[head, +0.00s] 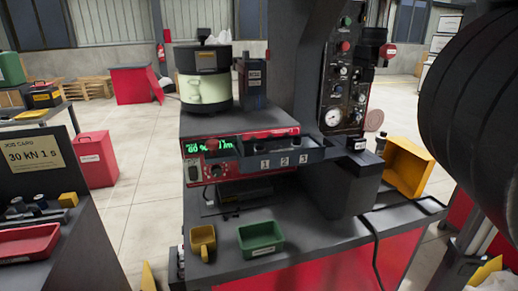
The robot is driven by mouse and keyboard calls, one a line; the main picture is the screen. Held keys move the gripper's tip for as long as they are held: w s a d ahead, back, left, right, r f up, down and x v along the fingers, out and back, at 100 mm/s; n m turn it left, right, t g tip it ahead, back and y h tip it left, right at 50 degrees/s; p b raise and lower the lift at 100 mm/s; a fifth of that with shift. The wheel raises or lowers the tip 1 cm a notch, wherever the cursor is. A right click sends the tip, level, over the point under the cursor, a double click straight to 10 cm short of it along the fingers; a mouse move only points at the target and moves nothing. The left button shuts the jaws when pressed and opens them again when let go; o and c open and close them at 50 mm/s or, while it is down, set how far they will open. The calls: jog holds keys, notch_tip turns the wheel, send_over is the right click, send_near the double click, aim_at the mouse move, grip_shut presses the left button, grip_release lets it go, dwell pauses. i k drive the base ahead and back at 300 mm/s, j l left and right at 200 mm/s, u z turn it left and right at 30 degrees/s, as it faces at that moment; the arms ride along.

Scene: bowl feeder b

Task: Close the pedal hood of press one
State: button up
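A dark press (300,60) stands in the middle of the head view, with a gauge and button panel (343,75) on its column. I cannot read which press is number one. No part is clearly marked as its pedal hood. Yellow pieces show low at the picture's bottom, one at the left (148,276) and one at the right (486,270); both are partly hidden or cut off, and I cannot tell whether either is a hood. My gripper is not in view. A dark ridged shape fills the upper right.
A bowl feeder (203,92) sits on a red control unit (197,169). A yellow cup (203,240), a green tray (261,239) and a tilted yellow bin (406,166) are around the bench (225,267). A cable hangs over its front. Open floor (135,170) lies behind left.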

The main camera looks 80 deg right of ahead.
aim_at(409, 167)
jog(key=k+j, duration=0.15)
jog(key=k, duration=0.4)
jog(key=k+j, duration=0.2)
jog(key=k, duration=0.4)
jog(key=k+j, duration=0.15)
jog(key=k, duration=0.4)
jog(key=k+z, duration=0.45)
jog(key=k, duration=0.2)
jog(key=k+l+z, duration=0.15)
jog(key=k+z, duration=0.25)
jog(key=k, duration=0.25)
jog(key=z, duration=0.75)
jog(key=i+j, duration=0.45)
jog(key=j, duration=0.15)
jog(key=i+j, duration=0.4)
jog(key=j, duration=0.2)
